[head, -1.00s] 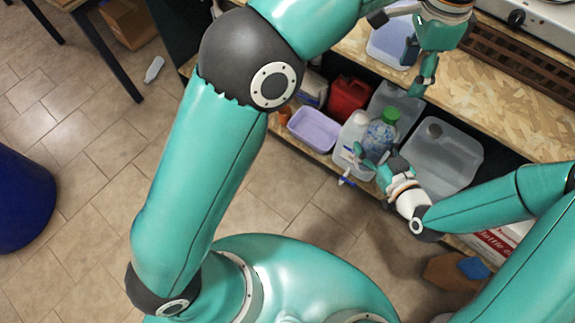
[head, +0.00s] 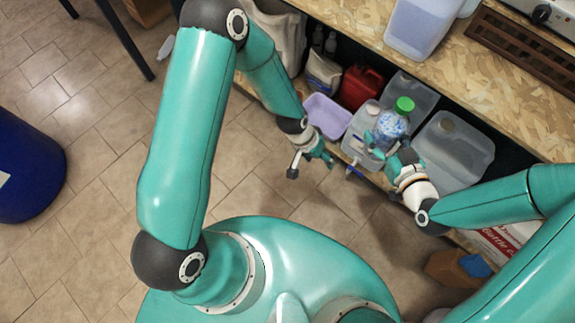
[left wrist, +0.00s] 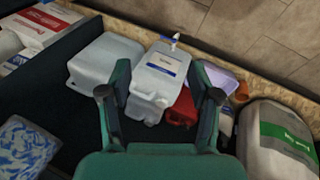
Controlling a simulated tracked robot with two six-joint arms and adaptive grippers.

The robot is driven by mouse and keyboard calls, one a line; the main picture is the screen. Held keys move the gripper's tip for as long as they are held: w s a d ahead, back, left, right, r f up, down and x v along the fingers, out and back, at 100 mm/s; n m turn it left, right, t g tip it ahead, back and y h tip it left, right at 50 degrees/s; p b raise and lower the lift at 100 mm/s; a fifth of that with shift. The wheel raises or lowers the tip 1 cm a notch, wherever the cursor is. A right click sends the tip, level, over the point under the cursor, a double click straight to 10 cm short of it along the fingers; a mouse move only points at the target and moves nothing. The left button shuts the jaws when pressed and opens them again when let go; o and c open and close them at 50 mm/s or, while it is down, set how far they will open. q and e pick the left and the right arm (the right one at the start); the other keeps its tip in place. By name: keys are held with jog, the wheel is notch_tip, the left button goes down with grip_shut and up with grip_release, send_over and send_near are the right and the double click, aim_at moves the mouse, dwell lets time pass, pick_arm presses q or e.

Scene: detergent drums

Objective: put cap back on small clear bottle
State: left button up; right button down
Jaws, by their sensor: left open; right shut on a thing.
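A clear bottle (head: 391,124) with blue-and-white patterning is at the lower shelf in the head view. A green cap (head: 404,104) shows at its top end; how firmly it is seated cannot be told. My right gripper (head: 384,146) is shut at the bottle's lower near side, which its fingers partly hide. My left gripper (head: 326,158) is open and empty, left of the bottle and in front of the shelf. In the left wrist view, its open fingers (left wrist: 162,95) frame a white canister, without touching it as far as I can tell.
The canister (head: 360,143) with a tap (head: 354,170) stands left of the bottle. A purple basin (head: 327,115), red jug (head: 362,87) and large clear container (head: 452,150) share the shelf. The wooden counter (head: 490,75) overhangs behind. The tiled floor in front is mostly clear.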

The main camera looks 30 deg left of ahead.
pick_arm(q)
jog(key=s+a+n, duration=0.1)
jog(key=s+a, duration=0.1)
jog(key=s, duration=0.4)
jog(key=s+a+f+n, duration=0.1)
jog(key=s, duration=0.5)
jog(key=shift+s+a+f+g, duration=0.25)
jog(key=shift+a+g, duration=0.05)
jog(key=shift+a, duration=0.1)
pick_arm(e)
jog(key=shift+r, duration=0.1)
